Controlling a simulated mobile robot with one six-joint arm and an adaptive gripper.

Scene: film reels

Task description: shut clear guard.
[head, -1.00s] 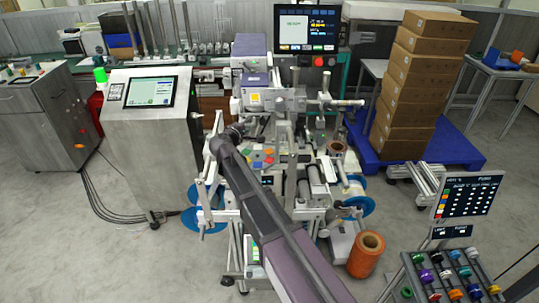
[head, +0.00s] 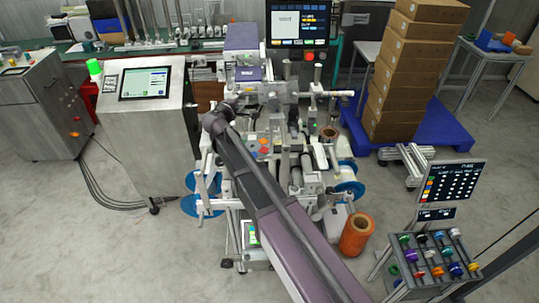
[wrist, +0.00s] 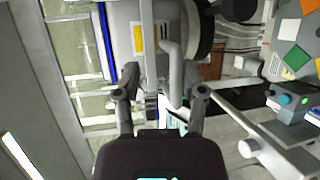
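The clear guard cannot be made out with certainty in either view. The labelling machine (head: 262,95) stands in the middle of the head view, with my arm reaching up to its left side. My gripper (wrist: 163,92) shows in the wrist view with its two fingers apart. A pale machine bar (wrist: 148,30) and a curved grey tube (wrist: 174,62) show beyond and between the fingers. I cannot tell whether the fingers touch anything. In the head view the fingertips are hard to make out behind my wrist.
A steel cabinet with a screen (head: 145,84) stands close on the left. Stacked cartons (head: 412,70) stand on a blue pallet (head: 440,125) to the right. An orange reel (head: 357,235) and a rack of coloured spools (head: 435,255) are at front right. Floor at front left is clear.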

